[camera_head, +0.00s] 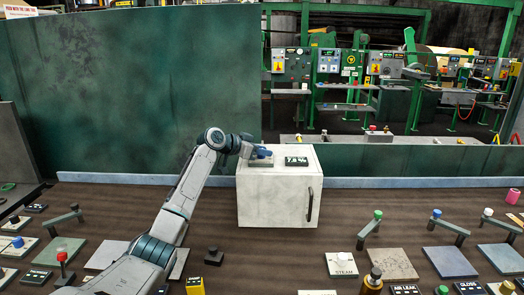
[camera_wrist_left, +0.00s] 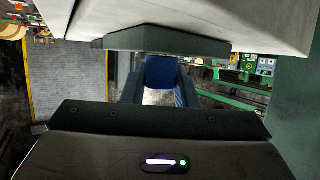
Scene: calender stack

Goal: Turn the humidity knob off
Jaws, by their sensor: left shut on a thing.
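A white cabinet (camera_head: 280,202) stands on the brown table, with a dark handle on its right front. A small display (camera_head: 296,161) on its top reads about 7.8 %. A blue knob (camera_wrist_left: 160,72) sits beside a dark grey plate (camera_wrist_left: 168,38) in the left wrist view. My left gripper (camera_head: 262,153) reaches over the cabinet top, left of the display. In the wrist view, the left gripper (camera_wrist_left: 160,92) has its two fingers on either side of the blue knob, shut on it. My right gripper is not in view.
Several small panels with levers and knobs cover the front table, including a STEAM panel (camera_head: 341,264) and an AIR LEAK label (camera_head: 405,289). A tall green wall (camera_head: 130,90) stands behind on the left. Bare table lies right of the cabinet.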

